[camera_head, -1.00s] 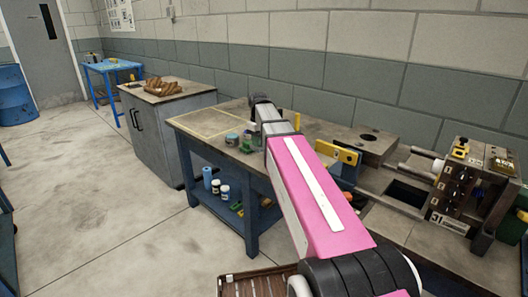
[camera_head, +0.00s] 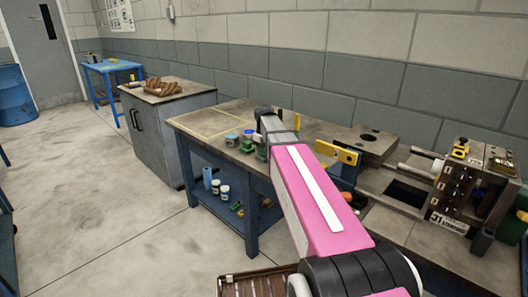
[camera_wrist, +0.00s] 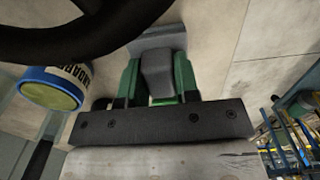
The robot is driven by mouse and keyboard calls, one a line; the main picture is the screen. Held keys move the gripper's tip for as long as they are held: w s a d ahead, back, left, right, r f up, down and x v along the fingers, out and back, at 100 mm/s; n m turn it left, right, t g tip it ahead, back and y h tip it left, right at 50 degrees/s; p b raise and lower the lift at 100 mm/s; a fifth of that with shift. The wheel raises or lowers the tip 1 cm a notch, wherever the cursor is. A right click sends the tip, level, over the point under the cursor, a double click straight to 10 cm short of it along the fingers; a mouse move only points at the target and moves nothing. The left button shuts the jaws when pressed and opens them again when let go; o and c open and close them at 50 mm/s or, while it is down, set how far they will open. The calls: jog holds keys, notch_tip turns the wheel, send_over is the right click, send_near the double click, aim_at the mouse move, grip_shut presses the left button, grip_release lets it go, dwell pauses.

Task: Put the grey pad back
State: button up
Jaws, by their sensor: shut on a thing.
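In the wrist view my gripper (camera_wrist: 157,90) has green fingers on both sides of a grey block-like thing (camera_wrist: 157,70), which looks like the grey pad. The fingers are shut on it. A lighter grey surface shows just beyond it; I cannot tell whether that is part of the pad. In the head view my pink and grey arm reaches over the workbench (camera_head: 185,122). Its end is low near the bench top, and the fingers and pad are mostly hidden there.
Small jars (camera_head: 231,140) stand left of my arm's end; a blue and yellow one (camera_wrist: 52,88) is close in the wrist view. A yellow-outlined area (camera_head: 208,120) on the bench is clear. A yellow bracket (camera_head: 338,153) and a machine (camera_head: 470,190) stand to the right.

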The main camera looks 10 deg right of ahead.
jog(key=o, duration=0.9)
jog(key=shift+f, duration=0.1)
notch_tip(320, 180, up, 12)
jog(key=shift+r, duration=0.2)
